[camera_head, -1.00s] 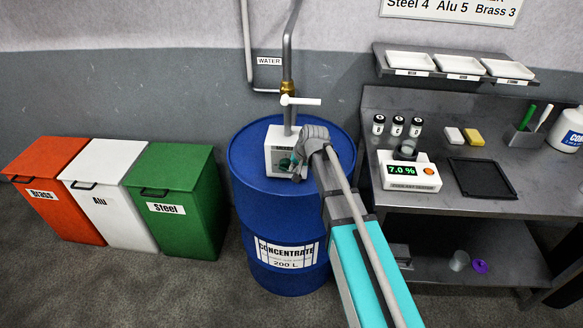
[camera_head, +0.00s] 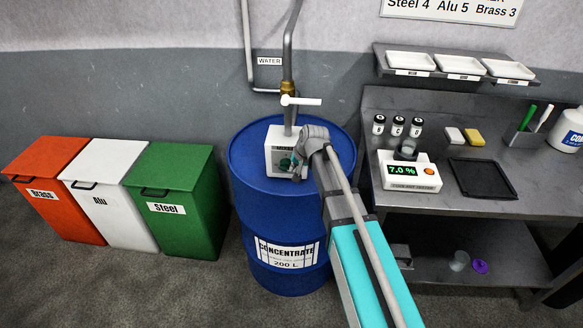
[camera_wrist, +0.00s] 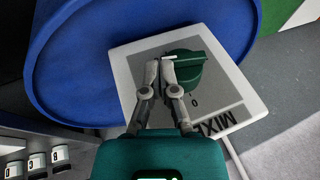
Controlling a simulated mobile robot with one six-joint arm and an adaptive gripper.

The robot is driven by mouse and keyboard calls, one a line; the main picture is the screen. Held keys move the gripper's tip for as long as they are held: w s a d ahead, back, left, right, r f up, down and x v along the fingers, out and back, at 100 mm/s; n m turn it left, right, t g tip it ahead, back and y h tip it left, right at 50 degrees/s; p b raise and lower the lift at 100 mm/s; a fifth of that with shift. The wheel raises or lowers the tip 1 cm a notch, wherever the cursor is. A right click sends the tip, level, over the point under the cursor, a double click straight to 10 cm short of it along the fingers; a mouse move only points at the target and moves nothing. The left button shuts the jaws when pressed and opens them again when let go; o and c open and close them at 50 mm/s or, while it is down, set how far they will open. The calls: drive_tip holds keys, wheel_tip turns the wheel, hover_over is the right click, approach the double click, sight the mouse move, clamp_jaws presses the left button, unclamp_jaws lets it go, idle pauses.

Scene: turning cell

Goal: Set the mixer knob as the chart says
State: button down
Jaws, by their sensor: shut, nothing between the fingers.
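The mixer (camera_head: 279,152) is a white box on top of the blue concentrate drum (camera_head: 251,185). In the head view my gripper (camera_head: 298,172) covers part of the mixer front. The chart (camera_head: 452,8) on the wall reads "Steel 4 Alu 5 Brass 3"; its top is cut off.
A tester (camera_head: 409,172) on the grey bench (camera_head: 450,205) reads 7.0 %. Small bottles, a dark tray (camera_head: 484,178) and a yellow sponge (camera_head: 473,137) are there too. Brass, Alu and Steel bins (camera_head: 182,195) stand left. A water pipe with a white lever (camera_head: 300,101) rises above the mixer.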

drive_tip(key=shift+r, duration=0.15)
drive_tip(key=shift+r+p, duration=0.65)
drive_tip(key=shift+p, duration=0.1)
drive_tip(key=shift+r, duration=0.1)
wheel_tip(320, 180, up, 13)
drive_tip(key=s+d+p, duration=0.1)
drive_tip(key=s+p, duration=0.2)
drive_tip(key=p, duration=1)
drive_tip(key=shift+r, duration=0.15)
drive_tip(key=shift+d, duration=0.15)
